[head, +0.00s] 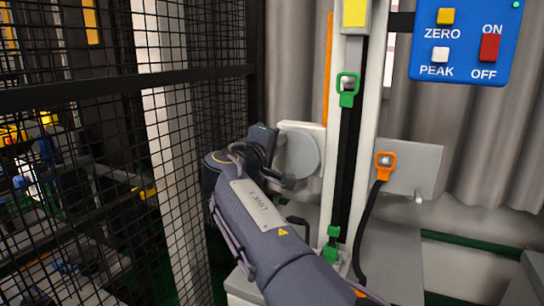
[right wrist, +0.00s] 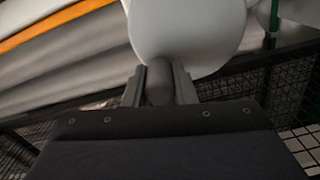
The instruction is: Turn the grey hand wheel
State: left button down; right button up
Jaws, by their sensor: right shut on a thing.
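The grey hand wheel (head: 302,155) is a pale round disc on the side of the tower, left of its post. My right gripper (head: 270,152) is at the wheel's left side, and my own wrist hides part of the wheel. In the right wrist view the wheel (right wrist: 190,35) fills the top middle. There the two fingers of my right gripper (right wrist: 159,88) are shut on the wheel's grey, rounded handle (right wrist: 159,87), which sticks out between them. My left gripper is not in view.
A black mesh fence (head: 120,90) stands close on the left. The tower post (head: 365,120) carries a green clamp (head: 348,97). An orange-ended cable (head: 374,205) hangs at a grey plate (head: 425,168). A blue control panel (head: 465,65) is at upper right.

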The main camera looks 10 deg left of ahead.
jog(key=m+b, duration=0.1)
jog(key=d+m+b, duration=0.1)
jog(key=m, duration=0.1)
jog(key=d+r+m+b, duration=0.1)
jog(key=m, duration=0.1)
jog(key=shift+s+d+b, duration=0.1)
jog(key=shift+s+b, duration=0.25)
jog(key=shift+m, duration=0.3)
jog(key=shift+d, duration=0.1)
jog(key=o, duration=1)
jog(key=shift+s+a, duration=0.2)
jog(key=shift+s, duration=0.15)
jog(key=b+v, duration=0.1)
jog(key=v, duration=0.6)
